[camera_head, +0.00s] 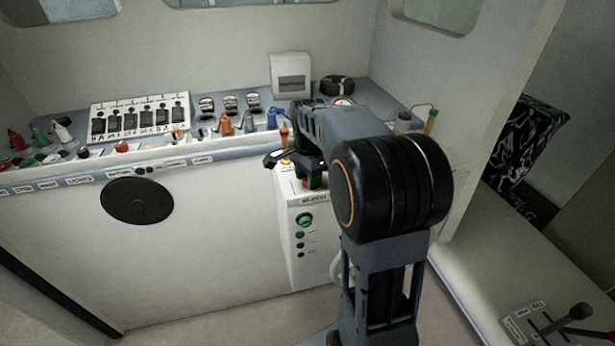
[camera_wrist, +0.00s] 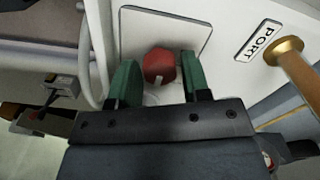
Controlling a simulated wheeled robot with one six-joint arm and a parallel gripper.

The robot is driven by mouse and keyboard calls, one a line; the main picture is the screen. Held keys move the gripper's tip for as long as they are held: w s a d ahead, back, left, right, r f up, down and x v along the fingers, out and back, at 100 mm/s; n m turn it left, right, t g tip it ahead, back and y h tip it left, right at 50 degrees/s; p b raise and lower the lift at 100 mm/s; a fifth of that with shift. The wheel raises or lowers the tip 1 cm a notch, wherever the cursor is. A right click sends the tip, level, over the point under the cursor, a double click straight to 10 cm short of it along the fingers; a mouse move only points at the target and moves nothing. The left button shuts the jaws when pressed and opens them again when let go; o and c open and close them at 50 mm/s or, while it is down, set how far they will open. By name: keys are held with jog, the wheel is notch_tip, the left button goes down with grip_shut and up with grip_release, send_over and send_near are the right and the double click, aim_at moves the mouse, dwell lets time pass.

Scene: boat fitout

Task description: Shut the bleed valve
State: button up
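In the wrist view a red faceted knob (camera_wrist: 159,66) with a small pale mark sits on a square white plate (camera_wrist: 185,27). I take it for the bleed valve, but no label on it is readable. My gripper (camera_wrist: 160,80) has its two green fingers apart, one on each side of the knob. A narrow gap seems to show at the right finger; contact on the left is unclear. In the head view my gripper (camera_head: 283,158) is at the white labelled cabinet (camera_head: 310,235), and my arm hides much of that area.
A brass-coloured handle (camera_wrist: 289,52) stands close right of my gripper, by a PORT label (camera_wrist: 258,40). A pale pipe (camera_wrist: 97,45) runs on the left. A crowded console with a switch panel (camera_head: 140,118) and an orange lever (camera_head: 226,125) lies left of my arm.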

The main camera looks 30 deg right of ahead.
jog(key=c, duration=0.6)
jog(key=shift+c, duration=0.2)
jog(key=shift+n, duration=0.3)
jog(key=n, duration=0.3)
jog(key=shift+n, duration=0.4)
jog(key=n, duration=0.4)
jog(key=shift+n, duration=0.3)
jog(key=n, duration=0.4)
jog(key=shift+n, duration=2.4)
jog(key=shift+r, duration=0.1)
